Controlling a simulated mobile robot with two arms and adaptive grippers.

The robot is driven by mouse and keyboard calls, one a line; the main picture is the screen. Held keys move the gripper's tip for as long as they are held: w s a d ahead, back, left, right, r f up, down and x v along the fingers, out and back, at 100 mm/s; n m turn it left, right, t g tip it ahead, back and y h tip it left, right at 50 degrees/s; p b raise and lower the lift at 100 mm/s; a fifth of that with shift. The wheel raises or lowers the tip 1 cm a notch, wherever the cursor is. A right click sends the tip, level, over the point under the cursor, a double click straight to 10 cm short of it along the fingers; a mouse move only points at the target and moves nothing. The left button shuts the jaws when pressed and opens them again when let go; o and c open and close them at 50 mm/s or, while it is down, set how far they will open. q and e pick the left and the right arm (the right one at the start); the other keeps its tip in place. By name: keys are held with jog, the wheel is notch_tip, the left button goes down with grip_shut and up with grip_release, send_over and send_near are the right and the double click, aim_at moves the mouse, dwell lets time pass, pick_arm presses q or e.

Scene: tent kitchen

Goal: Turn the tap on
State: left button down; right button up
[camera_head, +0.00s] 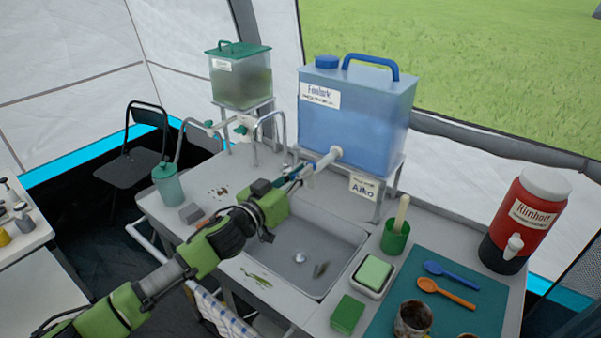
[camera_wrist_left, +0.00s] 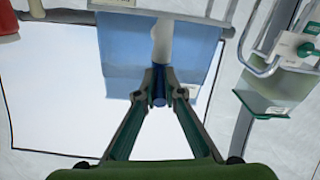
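A large blue water tank (camera_head: 358,118) labelled "Eindurk" or similar stands on a stand behind the sink. Its white tap (camera_head: 325,160) sticks out over the sink and ends in a blue part. My left gripper (camera_head: 296,178) is at this tap's outer end. The left wrist view shows the tank (camera_wrist_left: 125,65), the white spout (camera_wrist_left: 161,42) and the blue tap end (camera_wrist_left: 158,88) between my left fingertips (camera_wrist_left: 159,78). The fingers are drawn together around that blue end and seem to touch it on both sides. My right gripper is not in view.
A smaller green-lidded tank (camera_head: 241,85) with its own tap stands left, beside curved metal pipes. The sink (camera_head: 318,235) lies below my gripper. A red dispenser (camera_head: 524,220), a green cup (camera_head: 395,238) and a sponge (camera_head: 374,272) stand right. A bottle (camera_head: 168,185) stands left.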

pick_arm(q)
jog(key=n+t+y+b, duration=0.1)
jog(key=d+n+y+b, duration=0.1)
jog(key=y, duration=0.1)
jog(key=n+t+y+b, duration=0.1)
jog(key=y, duration=0.1)
jog(key=shift+s+d+n+t, duration=0.15)
jog(key=shift+s+n+t, duration=0.15)
jog(key=shift+s+n, duration=0.1)
dwell(0.3)
jog(key=c, duration=2.2)
grip_release()
jog(key=shift+o, duration=0.3)
